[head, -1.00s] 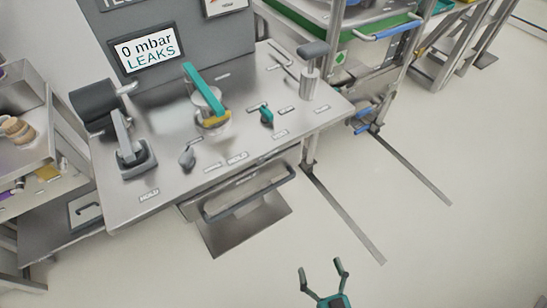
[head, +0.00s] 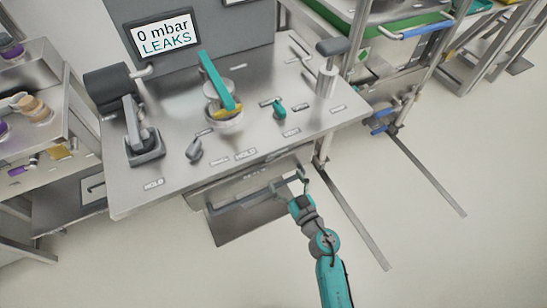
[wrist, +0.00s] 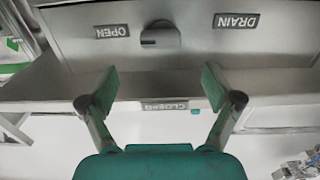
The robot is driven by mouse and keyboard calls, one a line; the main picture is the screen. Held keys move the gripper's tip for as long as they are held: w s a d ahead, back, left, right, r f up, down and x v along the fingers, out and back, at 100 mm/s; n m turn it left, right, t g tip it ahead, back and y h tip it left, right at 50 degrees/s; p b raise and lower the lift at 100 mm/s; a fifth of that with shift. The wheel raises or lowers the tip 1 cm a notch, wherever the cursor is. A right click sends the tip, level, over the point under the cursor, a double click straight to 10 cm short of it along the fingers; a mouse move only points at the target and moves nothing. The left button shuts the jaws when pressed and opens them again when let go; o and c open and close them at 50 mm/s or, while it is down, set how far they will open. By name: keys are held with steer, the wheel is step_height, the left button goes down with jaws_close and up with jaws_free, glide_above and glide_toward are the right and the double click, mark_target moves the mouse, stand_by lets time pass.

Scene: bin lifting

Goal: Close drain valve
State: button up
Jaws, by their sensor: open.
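In the wrist view, a dark grey round knob (wrist: 162,38) sits on a metal panel (wrist: 75,55). A dark mark on its face lies on the side of the OPEN label (wrist: 111,31). The DRAIN label (wrist: 236,21) is on its other side, and a CLOSED label (wrist: 167,106) is on the edge nearer my gripper. All the labels appear upside down. My gripper (wrist: 159,85) is open and empty, its fingers short of the knob and apart on either side of its line. In the head view my gripper (head: 290,182) is by the bench's front edge. I cannot make out the knob there.
The bench (head: 185,190) carries a teal lever (head: 216,80), a small teal knob (head: 279,109), a grey knob (head: 194,150) and a grey-topped post (head: 330,62). A screen (head: 163,36) reads 0 mbar LEAKS. A bar handle and panel hang below the bench. Floor to the right is mostly open.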

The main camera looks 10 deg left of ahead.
mark_target(273, 158)
steer(key=x, duration=0.9)
steer(key=shift+w+a, duration=0.1)
steer(key=c, duration=1.1)
